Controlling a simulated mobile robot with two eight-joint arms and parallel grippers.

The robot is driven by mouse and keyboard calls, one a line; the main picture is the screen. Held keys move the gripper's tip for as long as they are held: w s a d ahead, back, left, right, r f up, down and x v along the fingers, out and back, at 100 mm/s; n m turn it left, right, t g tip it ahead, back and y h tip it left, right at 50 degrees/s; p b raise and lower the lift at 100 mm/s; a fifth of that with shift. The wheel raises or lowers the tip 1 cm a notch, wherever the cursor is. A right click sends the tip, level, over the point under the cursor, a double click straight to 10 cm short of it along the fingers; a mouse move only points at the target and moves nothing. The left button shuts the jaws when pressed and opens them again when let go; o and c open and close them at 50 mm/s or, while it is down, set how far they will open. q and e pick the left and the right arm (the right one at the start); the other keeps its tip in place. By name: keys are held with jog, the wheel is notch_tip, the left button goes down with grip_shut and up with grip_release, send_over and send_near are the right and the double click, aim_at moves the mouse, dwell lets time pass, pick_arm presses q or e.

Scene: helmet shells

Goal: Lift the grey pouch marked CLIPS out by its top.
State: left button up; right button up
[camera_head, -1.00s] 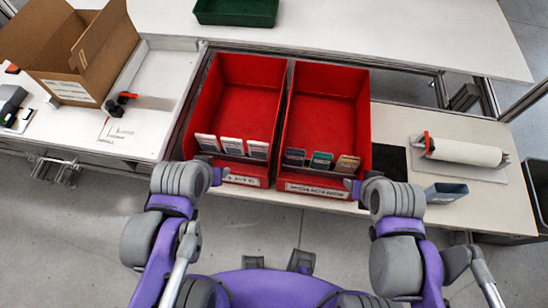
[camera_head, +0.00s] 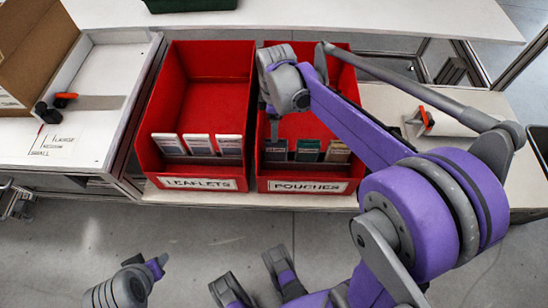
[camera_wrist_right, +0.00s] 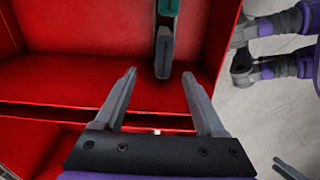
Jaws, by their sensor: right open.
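The grey pouch (camera_head: 276,149) stands at the left end of a row of three in the red POUCHES bin (camera_head: 311,186); its marking is too small to read. A green pouch (camera_head: 308,150) and a tan pouch (camera_head: 338,151) stand to its right. In the right wrist view the grey pouch (camera_wrist_right: 163,52) shows edge-on beyond the fingertips, with the green pouch (camera_wrist_right: 168,8) behind. My right gripper (camera_wrist_right: 160,82) is open and empty over the bin, apart from the pouch. In the head view it is mostly hidden by its wrist. My left gripper (camera_head: 156,265) is low, in front of the bins; its jaws are unclear.
The red LEAFLETS bin (camera_head: 200,184) with three leaflet stacks stands just left, a narrow gap between. Bin walls surround the pouches. My right arm covers the table's right part.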

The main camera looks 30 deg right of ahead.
aim_at(276, 147)
notch_tip(276, 147, down, 6)
jog(key=shift+d+r+b, duration=0.1)
jog(key=shift+r+b, duration=0.05)
jog(key=shift+b, duration=0.45)
jog(key=f, duration=0.1)
jog(key=f+b, duration=0.1)
jog(key=f, duration=0.2)
jog(key=shift+s+f+b, duration=0.15)
jog(key=shift+s+b, duration=0.15)
jog(key=shift+f, duration=0.45)
grip_shut()
